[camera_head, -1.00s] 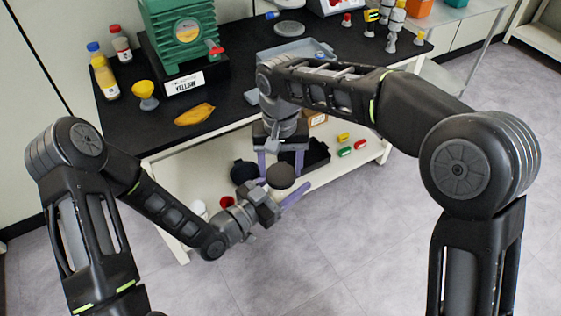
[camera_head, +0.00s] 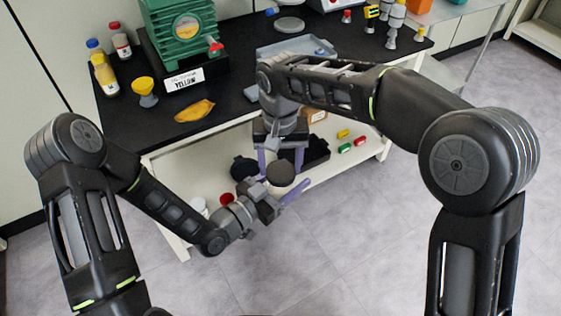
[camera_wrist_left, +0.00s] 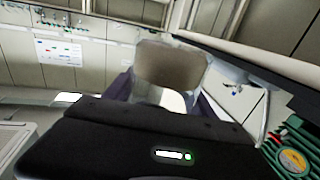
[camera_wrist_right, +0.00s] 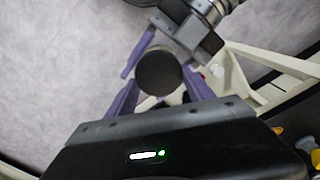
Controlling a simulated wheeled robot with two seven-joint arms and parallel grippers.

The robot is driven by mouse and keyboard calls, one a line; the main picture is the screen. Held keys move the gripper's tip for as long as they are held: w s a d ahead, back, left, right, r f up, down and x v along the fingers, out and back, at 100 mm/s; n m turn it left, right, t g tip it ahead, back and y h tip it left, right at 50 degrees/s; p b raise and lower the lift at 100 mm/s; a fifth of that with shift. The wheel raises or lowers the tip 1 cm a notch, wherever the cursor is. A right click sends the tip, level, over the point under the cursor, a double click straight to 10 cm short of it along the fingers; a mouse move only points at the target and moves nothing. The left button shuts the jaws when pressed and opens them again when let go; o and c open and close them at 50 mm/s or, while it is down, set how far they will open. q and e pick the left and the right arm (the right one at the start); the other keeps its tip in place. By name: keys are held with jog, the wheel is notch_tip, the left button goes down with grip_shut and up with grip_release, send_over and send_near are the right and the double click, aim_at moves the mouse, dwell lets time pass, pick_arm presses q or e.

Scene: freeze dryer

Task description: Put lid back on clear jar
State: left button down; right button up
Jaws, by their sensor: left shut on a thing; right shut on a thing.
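My left gripper (camera_head: 280,188) comes in low from the left, in front of the lower shelf. In the left wrist view, the clear jar (camera_wrist_left: 170,68) sits between its purple fingers, with a brownish tone seen through it. My right gripper (camera_head: 281,161) points down from above. Its fingers are shut on the dark round lid (camera_head: 280,173), which also shows as a dark disc in the right wrist view (camera_wrist_right: 158,72). The lid is close to the left gripper. The jar is mostly hidden in the head view, and I cannot tell whether lid and jar touch.
A white lower shelf (camera_head: 185,178) lies behind the grippers, with a dark tray (camera_head: 318,152), a red item (camera_head: 226,199) and small coloured blocks. The black tabletop (camera_head: 225,110) above holds a green machine (camera_head: 180,38), bottles and a yellow funnel (camera_head: 144,92). The floor in front is clear.

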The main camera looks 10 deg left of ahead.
jog(key=shift+f, duration=0.45)
